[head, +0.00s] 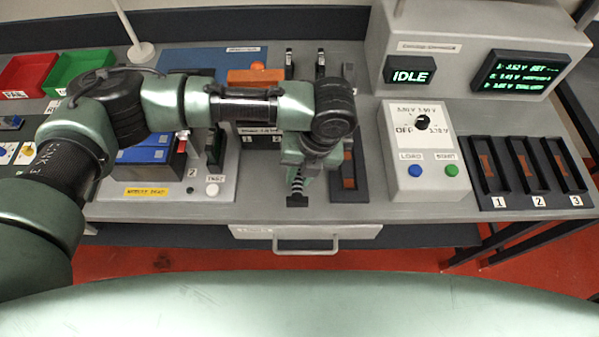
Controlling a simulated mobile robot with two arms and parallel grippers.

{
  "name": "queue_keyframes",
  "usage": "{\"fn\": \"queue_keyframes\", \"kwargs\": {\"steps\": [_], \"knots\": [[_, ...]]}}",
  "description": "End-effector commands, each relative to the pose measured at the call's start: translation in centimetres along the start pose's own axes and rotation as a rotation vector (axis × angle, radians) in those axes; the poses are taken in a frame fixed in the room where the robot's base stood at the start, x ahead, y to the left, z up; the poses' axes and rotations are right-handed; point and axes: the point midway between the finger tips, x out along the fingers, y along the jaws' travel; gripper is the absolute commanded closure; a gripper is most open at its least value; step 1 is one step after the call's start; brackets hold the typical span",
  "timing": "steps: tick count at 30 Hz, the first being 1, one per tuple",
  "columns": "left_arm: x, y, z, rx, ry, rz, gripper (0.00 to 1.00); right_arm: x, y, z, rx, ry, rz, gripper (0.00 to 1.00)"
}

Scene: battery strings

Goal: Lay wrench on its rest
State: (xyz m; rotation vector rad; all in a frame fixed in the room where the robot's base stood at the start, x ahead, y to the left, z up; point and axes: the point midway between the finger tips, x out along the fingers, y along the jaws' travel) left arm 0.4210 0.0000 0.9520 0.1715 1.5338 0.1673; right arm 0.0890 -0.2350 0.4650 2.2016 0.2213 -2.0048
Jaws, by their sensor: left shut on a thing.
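My left arm reaches in from the left across the bench. My left gripper (297,197) points down near the bench's front edge, above the drawer. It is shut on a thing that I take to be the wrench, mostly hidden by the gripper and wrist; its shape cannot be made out. A dark slotted holder with an orange inlay (349,180) stands just right of the gripper, partly behind my wrist. I cannot tell which fixture is the wrench's rest. My right gripper is not in view.
A grey control box (425,150) with a dial and two buttons stands right of the gripper. Numbered dark slots (485,165) lie farther right. Blue batteries (150,155) sit left, under my arm. Red (25,75) and green (78,68) bins stand at the far left.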

Motion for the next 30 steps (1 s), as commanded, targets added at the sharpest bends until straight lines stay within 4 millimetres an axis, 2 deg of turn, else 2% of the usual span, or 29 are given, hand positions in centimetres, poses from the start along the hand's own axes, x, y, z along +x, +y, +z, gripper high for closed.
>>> {"fn": "queue_keyframes", "kwargs": {"steps": [11,12,14,25,30], "knots": [[0.7,-0.2,0.0,0.000,-0.002,-0.001,1.00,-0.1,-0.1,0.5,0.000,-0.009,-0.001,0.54],[0.7,-0.2,0.0,0.001,-0.001,0.000,0.70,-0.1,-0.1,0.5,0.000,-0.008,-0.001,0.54],[0.7,-0.2,0.0,0.001,-0.001,0.000,0.57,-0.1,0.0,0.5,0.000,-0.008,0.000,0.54],[0.3,-0.1,0.0,0.000,-0.002,-0.001,0.57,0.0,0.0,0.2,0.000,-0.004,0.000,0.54],[-1.9,-0.3,0.1,0.001,-0.005,-0.004,0.57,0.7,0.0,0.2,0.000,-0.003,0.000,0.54]]}}
